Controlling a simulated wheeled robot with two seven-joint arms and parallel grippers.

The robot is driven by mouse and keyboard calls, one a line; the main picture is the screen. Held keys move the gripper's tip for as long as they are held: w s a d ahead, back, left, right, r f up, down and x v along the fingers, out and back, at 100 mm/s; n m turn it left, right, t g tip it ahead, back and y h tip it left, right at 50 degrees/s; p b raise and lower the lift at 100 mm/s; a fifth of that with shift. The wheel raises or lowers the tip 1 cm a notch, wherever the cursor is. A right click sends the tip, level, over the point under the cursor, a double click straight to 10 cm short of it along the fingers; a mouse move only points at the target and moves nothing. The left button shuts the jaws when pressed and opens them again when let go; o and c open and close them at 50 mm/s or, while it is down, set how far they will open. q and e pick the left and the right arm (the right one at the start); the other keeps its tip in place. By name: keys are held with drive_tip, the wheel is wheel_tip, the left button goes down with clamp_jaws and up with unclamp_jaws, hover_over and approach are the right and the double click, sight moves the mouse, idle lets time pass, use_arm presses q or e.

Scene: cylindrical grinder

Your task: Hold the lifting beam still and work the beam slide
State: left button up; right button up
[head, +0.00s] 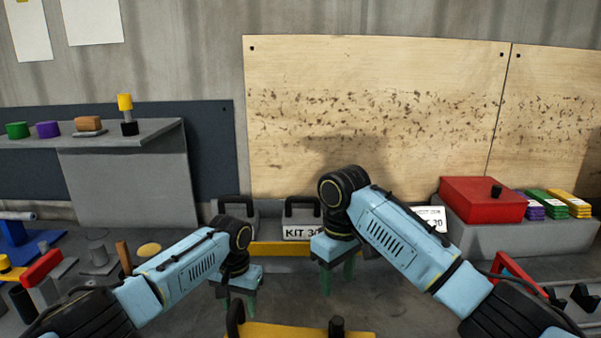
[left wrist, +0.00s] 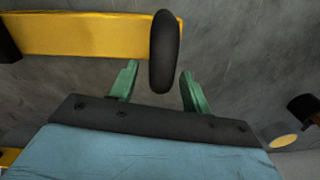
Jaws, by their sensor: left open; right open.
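The lifting beam (head: 290,331) is a yellow bar at the bottom edge of the head view, partly cut off. A black upright handle (head: 236,318) stands at its left end. A dark knob (head: 337,327), perhaps the beam slide, stands further right on it. My left gripper (head: 238,303) is open just above the handle. In the left wrist view the yellow beam (left wrist: 90,35) lies at the upper left and the black handle (left wrist: 165,55) shows between the open fingers, with gaps on both sides. My right gripper (head: 338,280) is open and empty, above and behind the knob.
Black-handled kit boxes (head: 300,218) stand behind a yellow rail (head: 290,248) at the back. A red box (head: 482,198) sits on a grey ledge at right. Several fixtures crowd the left bench, including a red block (head: 42,268). Some bare bench lies between the grippers.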

use_arm(q)
wheel_tip(320, 180, up, 12)
drive_tip(key=shift+f, duration=0.1)
idle(0.5)
